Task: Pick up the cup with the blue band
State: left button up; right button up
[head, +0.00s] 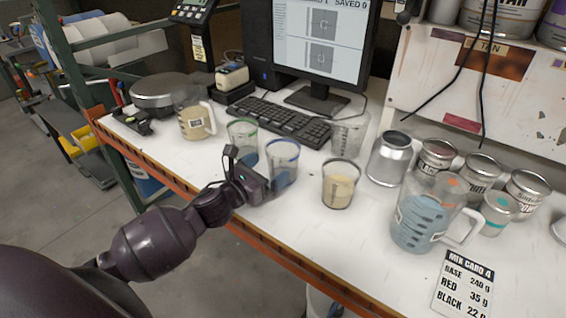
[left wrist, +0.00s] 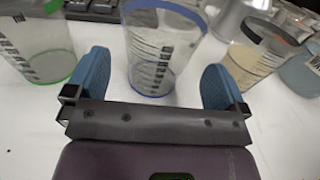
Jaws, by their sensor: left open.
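The clear cup with the blue band (head: 284,152) stands upright on the white bench, in front of the keyboard. In the left wrist view this cup (left wrist: 162,45) is at the top centre, a blue ring at its rim and base. My left gripper (head: 266,172) is open close to it. In the wrist view its two blue fingers lie to either side of the cup, apart from each other with nothing clamped. A green-banded cup (head: 243,138) is just left of it, and a dark-rimmed cup with beige contents (head: 339,186) is to the right. My right gripper is not in view.
A keyboard (head: 283,122) and monitor (head: 321,45) are behind. A measuring jug with blue liquid (head: 420,222), a silver can (head: 387,160) and several paint tins stand at right. A mix card (head: 463,284) lies in front. The orange bench edge (head: 290,257) runs below my gripper.

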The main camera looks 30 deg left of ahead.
aim_at(293, 153)
pick_arm(q)
jog(key=shift+f+x, duration=0.15)
jog(key=shift+x, duration=1.15)
jog(key=shift+f+x, duration=0.15)
jog(key=shift+x, duration=1.2)
jog(key=shift+c, duration=0.3)
